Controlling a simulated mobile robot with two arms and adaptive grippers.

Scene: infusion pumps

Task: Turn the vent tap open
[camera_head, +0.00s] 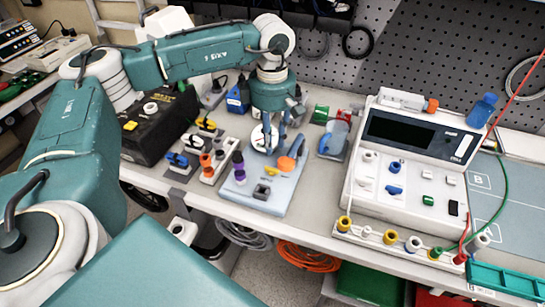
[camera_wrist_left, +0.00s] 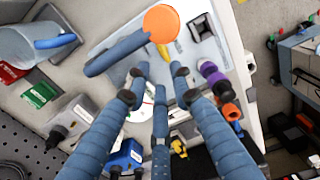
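A light-blue board (camera_head: 268,197) on the bench carries an orange part (camera_head: 287,164), which I take for the vent tap. In the left wrist view the orange disc (camera_wrist_left: 161,24) sits at one end of a blue bar (camera_wrist_left: 115,53), with a yellow piece beneath it. My left gripper (camera_head: 272,150) is over the board, close beside the orange part. In the left wrist view its blue fingers (camera_wrist_left: 160,74) are spread with a gap between the tips and nothing held. The fingers hide part of the board. My right gripper is not in view.
A white pump console (camera_head: 415,134) stands to the right. A black box (camera_head: 158,127) is at left. A pegboard (camera_head: 410,50) closes the back.

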